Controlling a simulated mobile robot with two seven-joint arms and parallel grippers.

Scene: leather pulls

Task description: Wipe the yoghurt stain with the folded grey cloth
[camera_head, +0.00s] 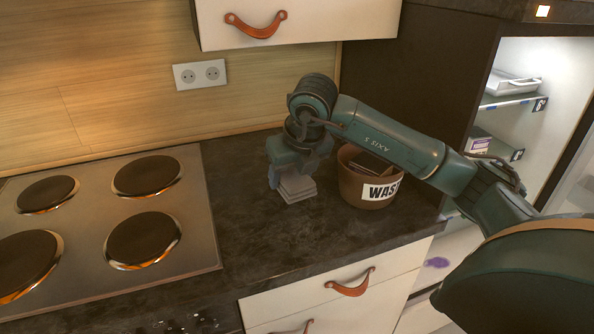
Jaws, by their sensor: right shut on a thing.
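The folded grey cloth (297,187) is at the dark worktop, just left of the waste bin. My right gripper (284,172) is over it from above and shut on it. I cannot tell whether the cloth still touches the worktop. A purple stain (437,262) shows on a pale surface low at the right, below the open fridge's shelves and right of the white drawers. It is small in the view and partly bordered by my right arm. My left gripper is not in view.
A brown waste bin (367,190) with a white label stands right of the cloth, under my right forearm. A hob (105,225) with several round plates fills the left. An open fridge (540,75) holds shelves at the right. White drawers (325,297) have leather pulls.

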